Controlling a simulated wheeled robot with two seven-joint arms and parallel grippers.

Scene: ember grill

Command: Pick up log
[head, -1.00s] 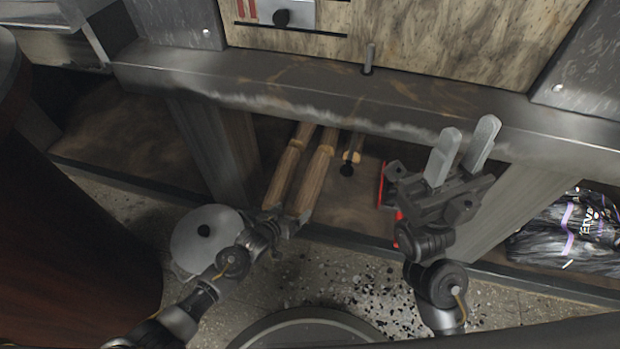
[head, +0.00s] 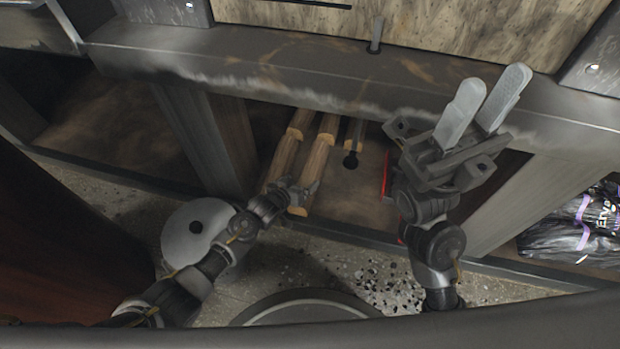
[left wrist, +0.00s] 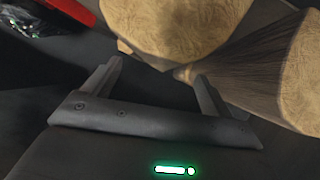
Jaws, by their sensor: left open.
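Several wooden logs lie side by side on the low shelf under the counter, including a left log (head: 284,158) and a right log (head: 319,160). My left gripper (head: 304,187) is open at the near part of these logs. In the left wrist view, the fingers of my left gripper (left wrist: 159,69) are apart with nothing between them. The pale cut end of one log (left wrist: 185,27) is just beyond them, and another log (left wrist: 302,85) is at the right. Contact cannot be told. My right gripper (head: 487,92) is open and empty, pointing up in front of the counter edge.
The counter beam (head: 270,65) runs above the shelf and limits the height there. Posts (head: 195,135) flank the bay. A black bag (head: 585,225) lies far right.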

